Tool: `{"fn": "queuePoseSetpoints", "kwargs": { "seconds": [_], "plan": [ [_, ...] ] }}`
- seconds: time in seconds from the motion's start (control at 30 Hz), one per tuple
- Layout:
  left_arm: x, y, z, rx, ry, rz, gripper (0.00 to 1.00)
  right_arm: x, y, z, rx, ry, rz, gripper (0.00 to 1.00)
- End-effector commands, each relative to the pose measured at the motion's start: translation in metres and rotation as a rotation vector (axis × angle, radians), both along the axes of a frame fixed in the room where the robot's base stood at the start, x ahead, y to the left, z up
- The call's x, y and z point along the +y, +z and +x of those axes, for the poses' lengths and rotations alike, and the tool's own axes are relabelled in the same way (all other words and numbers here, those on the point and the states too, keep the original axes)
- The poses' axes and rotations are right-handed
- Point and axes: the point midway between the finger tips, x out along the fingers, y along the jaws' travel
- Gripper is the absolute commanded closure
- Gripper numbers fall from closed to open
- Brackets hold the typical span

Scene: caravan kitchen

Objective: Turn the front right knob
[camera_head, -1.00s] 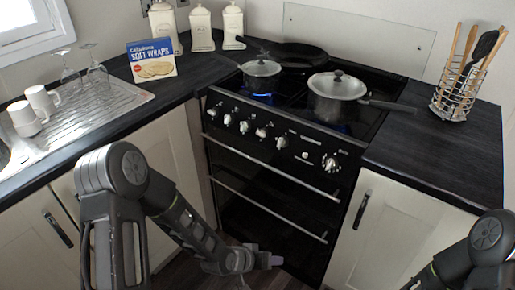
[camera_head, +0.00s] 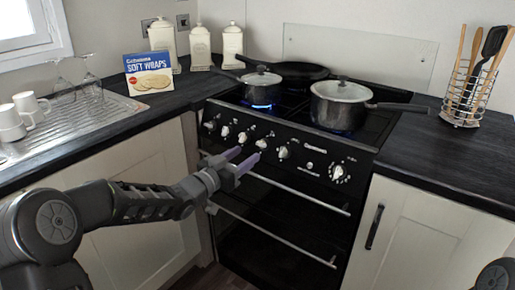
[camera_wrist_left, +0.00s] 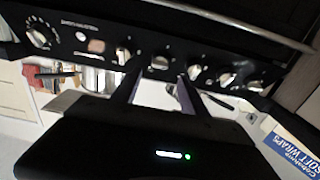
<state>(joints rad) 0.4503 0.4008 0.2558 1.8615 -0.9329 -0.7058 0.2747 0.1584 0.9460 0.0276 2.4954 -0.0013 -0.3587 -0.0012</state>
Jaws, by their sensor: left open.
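The black stove front (camera_head: 310,150) carries a row of silver knobs, with a larger dial (camera_head: 339,173) at its right end. My left gripper (camera_head: 242,157) is open and empty in front of this row, fingers pointing at the panel. In the left wrist view, one knob (camera_wrist_left: 160,62) sits between the two fingertips, just beyond them; it appears to be this knob (camera_head: 261,144) in the head view. Another knob (camera_head: 283,152) is to its right, outside the fingers. I cannot tell whether a finger touches anything. Which knob is the front right one is not labelled legibly.
A large pot (camera_head: 341,103) and a small pot (camera_head: 262,88) stand over blue flames, with a pan (camera_head: 290,69) behind. Oven handles (camera_head: 285,190) cross the front below the knobs. A utensil rack (camera_head: 465,95) stands on the right counter.

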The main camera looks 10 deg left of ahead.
Motion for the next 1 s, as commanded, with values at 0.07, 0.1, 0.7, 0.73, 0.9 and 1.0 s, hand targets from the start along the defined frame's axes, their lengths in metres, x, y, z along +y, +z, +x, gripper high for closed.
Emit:
{"fn": "queuePoseSetpoints", "kwargs": {
  "seconds": [0.07, 0.1, 0.7, 0.73, 0.9, 1.0],
  "plan": [
    [-0.004, -0.001, 0.008, 0.000, -0.002, -0.002, 0.49, 0.000, -0.001, 0.000, 0.000, 0.000, 0.000, 0.64],
    [-0.007, -0.001, 0.013, 0.000, -0.002, -0.002, 0.49, 0.000, -0.002, 0.000, 0.000, 0.000, 0.000, 0.64],
    [-0.027, -0.001, 0.066, 0.002, -0.001, -0.001, 0.49, 0.000, -0.004, 0.000, 0.000, -0.001, 0.000, 0.64],
    [-0.027, -0.001, 0.066, 0.002, -0.001, -0.001, 0.49, 0.000, -0.004, 0.000, 0.000, -0.001, 0.000, 0.64],
    [-0.027, -0.001, 0.066, 0.002, -0.001, -0.001, 0.55, 0.000, -0.004, 0.000, 0.000, -0.001, 0.000, 0.64],
    [-0.027, -0.001, 0.066, 0.002, -0.001, -0.001, 0.63, 0.000, -0.004, 0.000, 0.000, -0.001, 0.000, 0.64]
  ]
}}
